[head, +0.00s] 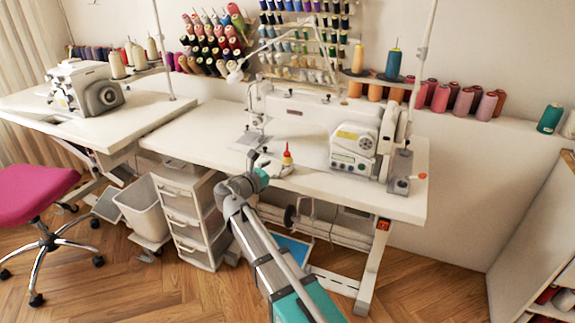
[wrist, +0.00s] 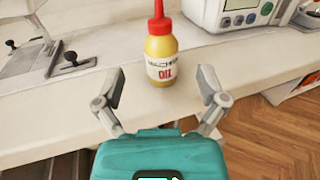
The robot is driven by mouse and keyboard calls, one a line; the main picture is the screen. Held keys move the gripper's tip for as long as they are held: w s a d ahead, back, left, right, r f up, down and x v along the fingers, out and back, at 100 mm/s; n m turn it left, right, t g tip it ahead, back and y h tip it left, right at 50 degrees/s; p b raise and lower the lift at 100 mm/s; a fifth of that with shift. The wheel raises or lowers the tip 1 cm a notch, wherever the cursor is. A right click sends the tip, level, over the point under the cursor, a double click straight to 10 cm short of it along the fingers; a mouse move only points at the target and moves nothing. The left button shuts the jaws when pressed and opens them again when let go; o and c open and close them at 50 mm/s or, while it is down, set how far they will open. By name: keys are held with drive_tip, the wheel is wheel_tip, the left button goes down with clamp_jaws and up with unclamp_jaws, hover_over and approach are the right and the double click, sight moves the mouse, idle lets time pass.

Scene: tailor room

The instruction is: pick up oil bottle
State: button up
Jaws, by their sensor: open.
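The oil bottle (wrist: 161,56) is a small yellow bottle with a red pointed cap and a white label reading "OIL". It stands upright on the white sewing table near the front edge, and it also shows in the head view (head: 287,160). My gripper (wrist: 161,82) is open in the wrist view, its two fingers apart, with the bottle ahead of it and between the line of the fingers. No finger visibly touches the bottle. In the head view my gripper (head: 262,170) is at the table's front edge, just left of the bottle.
The white table (head: 205,135) has clear room to the left. A drawer unit (head: 188,215) and a bin (head: 145,205) stand below.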

sight(283, 162)
drive_tip(key=shift+x, duration=2.6)
drive_tip(key=shift+r, duration=0.1)
drive_tip(key=c, duration=1.2)
drive_tip(key=shift+r, duration=0.1)
